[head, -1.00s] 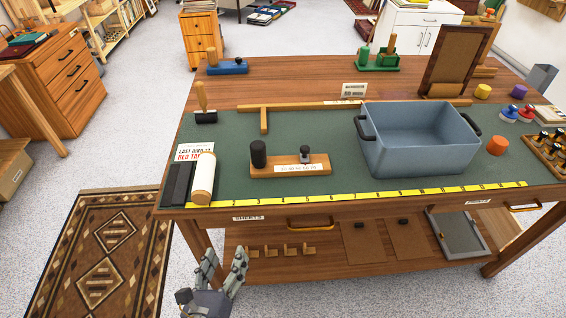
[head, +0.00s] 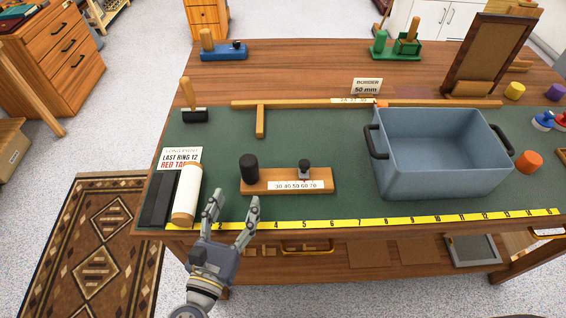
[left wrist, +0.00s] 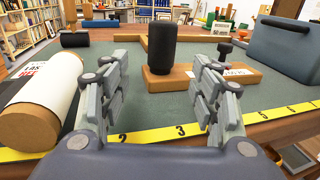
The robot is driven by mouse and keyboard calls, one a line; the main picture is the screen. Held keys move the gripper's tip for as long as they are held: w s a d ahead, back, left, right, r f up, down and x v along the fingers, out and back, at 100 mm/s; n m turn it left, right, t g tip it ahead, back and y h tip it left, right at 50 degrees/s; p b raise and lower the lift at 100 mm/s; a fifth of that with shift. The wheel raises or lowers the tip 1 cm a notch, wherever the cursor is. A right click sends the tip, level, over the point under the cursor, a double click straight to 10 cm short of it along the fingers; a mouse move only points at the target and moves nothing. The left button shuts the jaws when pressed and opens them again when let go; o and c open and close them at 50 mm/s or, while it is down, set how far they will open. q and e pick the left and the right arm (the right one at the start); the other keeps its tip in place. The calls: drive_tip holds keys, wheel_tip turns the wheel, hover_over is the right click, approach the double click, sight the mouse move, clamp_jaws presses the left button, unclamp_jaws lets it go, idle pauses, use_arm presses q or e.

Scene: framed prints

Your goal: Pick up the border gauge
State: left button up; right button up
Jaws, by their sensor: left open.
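The border gauge (head: 260,187) is a wooden bar on the green mat, with a black upright grip at its left end, a small dark-and-metal knob further right and a white scale strip reading 30 to 70. It also shows in the left wrist view (left wrist: 183,80), its black grip standing between and beyond my fingers. My left gripper (head: 232,203) is open and empty at the table's front edge, in front of the gauge and apart from it; it shows in the left wrist view too (left wrist: 160,95). My right gripper is out of view.
A white roll (head: 186,195) and a black bar lie just left of my left gripper. A yellow ruler (head: 330,224) runs along the front edge. A blue-grey tub (head: 440,165) stands right of the gauge. A "BORDER 50 mm" sign (head: 367,86) stands behind.

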sight(247, 178)
use_arm(q)
drive_tip(key=shift+w+d+r+p, duration=0.1)
drive_tip(key=shift+w+r+p, duration=0.15)
drive_tip(key=shift+w, duration=0.2)
drive_tip(key=shift+w+d+r+p, duration=0.1)
drive_tip(key=shift+w+p, duration=0.25)
drive_tip(key=shift+w, duration=0.1)
drive_tip(key=shift+p+x, duration=0.3)
drive_tip(key=shift+x, duration=0.6)
drive_tip(key=shift+w+d+f, duration=0.1)
drive_tip(key=shift+w+f, duration=0.05)
drive_tip(key=shift+w, duration=0.2)
drive_tip(key=shift+w+d, duration=0.1)
drive_tip(key=shift+w, duration=0.2)
drive_tip(key=p+x, duration=0.1)
drive_tip(key=x, duration=0.3)
drive_tip(key=shift+d+p, duration=0.1)
drive_tip(key=shift+p, duration=0.2)
drive_tip(key=shift+w+d+f, duration=0.1)
drive_tip(key=shift+w, duration=0.3)
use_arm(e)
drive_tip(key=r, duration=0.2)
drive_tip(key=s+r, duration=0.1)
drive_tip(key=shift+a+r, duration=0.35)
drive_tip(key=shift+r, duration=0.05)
use_arm(q)
drive_tip(key=shift+s, duration=0.1)
